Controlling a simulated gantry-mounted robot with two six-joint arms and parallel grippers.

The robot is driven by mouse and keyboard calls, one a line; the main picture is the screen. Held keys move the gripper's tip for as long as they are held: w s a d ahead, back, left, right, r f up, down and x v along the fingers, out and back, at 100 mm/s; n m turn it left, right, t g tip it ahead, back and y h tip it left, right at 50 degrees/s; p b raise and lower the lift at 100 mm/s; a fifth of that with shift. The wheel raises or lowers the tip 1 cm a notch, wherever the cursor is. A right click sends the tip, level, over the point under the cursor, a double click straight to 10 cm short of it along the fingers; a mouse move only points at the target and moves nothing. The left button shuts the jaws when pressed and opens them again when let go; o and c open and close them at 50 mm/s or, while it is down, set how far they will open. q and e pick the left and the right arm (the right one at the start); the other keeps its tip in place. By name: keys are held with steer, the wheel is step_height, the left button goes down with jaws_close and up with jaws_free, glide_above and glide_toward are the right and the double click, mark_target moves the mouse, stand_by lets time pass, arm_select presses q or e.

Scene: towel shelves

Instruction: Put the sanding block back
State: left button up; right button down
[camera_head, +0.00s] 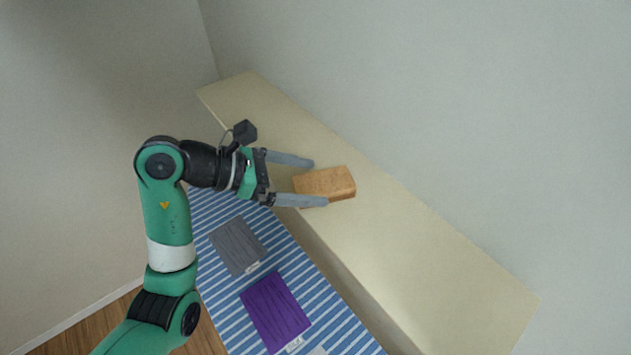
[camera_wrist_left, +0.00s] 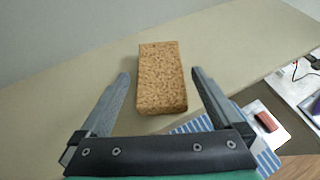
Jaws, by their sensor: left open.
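The sanding block (camera_head: 325,183) is a tan-brown, grainy rectangular block lying on the pale upper shelf (camera_head: 420,260). It also shows in the left wrist view (camera_wrist_left: 162,77), just beyond and between the fingers. My left gripper (camera_head: 321,182) is open, with its two grey fingers reaching over the shelf on either side of the block's near end. In the left wrist view the left gripper (camera_wrist_left: 160,82) shows clear gaps between each finger and the block. My right gripper is in neither view.
Below the shelf is a blue-and-white striped surface (camera_head: 330,318) with a grey folded towel (camera_head: 238,246) and a purple one (camera_head: 275,312). The shelf is clear on both sides of the block. A plain wall (camera_head: 450,90) stands behind it.

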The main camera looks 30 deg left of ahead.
arm_select(q)
steer(key=b+v, duration=0.2)
steer(key=v, duration=0.8)
steer(key=shift+d, duration=0.1)
